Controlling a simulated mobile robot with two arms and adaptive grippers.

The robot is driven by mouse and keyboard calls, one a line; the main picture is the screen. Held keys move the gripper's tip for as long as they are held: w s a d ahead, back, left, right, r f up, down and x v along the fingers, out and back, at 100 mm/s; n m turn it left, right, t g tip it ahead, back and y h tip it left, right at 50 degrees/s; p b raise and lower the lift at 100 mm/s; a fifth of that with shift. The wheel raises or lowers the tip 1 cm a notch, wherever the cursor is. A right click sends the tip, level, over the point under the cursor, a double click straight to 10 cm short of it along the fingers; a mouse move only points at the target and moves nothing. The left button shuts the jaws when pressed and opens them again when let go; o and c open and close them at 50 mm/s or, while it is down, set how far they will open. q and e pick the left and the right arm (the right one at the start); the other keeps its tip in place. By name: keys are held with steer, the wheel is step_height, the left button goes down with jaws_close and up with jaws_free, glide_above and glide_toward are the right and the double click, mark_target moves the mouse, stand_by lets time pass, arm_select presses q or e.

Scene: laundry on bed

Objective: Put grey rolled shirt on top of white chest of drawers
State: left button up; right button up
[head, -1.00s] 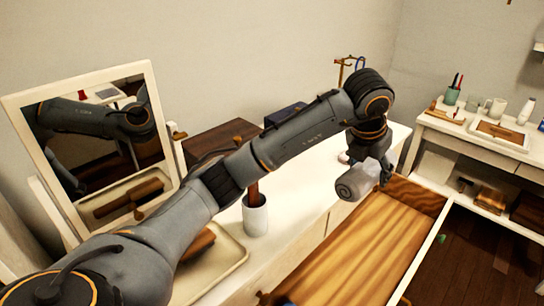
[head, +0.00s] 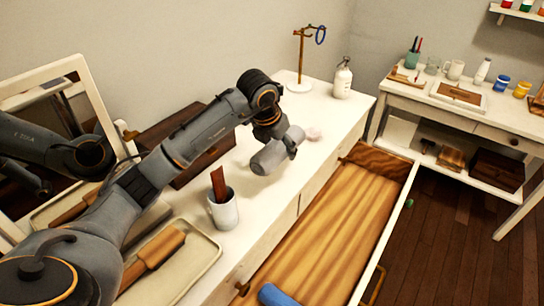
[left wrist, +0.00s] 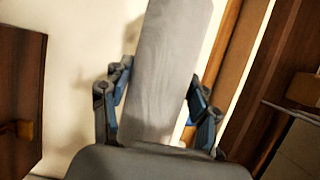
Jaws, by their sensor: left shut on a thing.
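The grey rolled shirt (head: 270,157) is held in my left gripper (head: 287,150), over the top of the white chest of drawers (head: 258,208). In the left wrist view the grey roll (left wrist: 168,65) lies between the two fingers (left wrist: 158,110), which are shut on it. The white top shows beneath it there, and I cannot tell whether the roll touches it. The chest's drawer (head: 325,225) is pulled open and shows a wooden inside. My right gripper is not in view.
On the chest top stand a white mug (head: 222,210), a dark wooden box (head: 185,145), a tray (head: 195,262), a brass stand (head: 300,60) and a white bottle (head: 343,80). A blue roll (head: 277,295) lies in the drawer. A white desk (head: 440,105) stands at right.

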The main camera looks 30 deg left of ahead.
arm_select(q)
steer(key=shift+a+f, duration=0.55)
steer(key=shift+f, duration=0.1)
steer(key=f, duration=0.2)
steer(key=f+p, duration=0.1)
steer(key=shift+a+f, duration=0.35)
steer(key=shift+a, duration=0.05)
steer(key=shift+f, duration=0.15)
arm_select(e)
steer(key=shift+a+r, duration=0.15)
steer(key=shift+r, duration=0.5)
arm_select(q)
steer(key=o, duration=1.3)
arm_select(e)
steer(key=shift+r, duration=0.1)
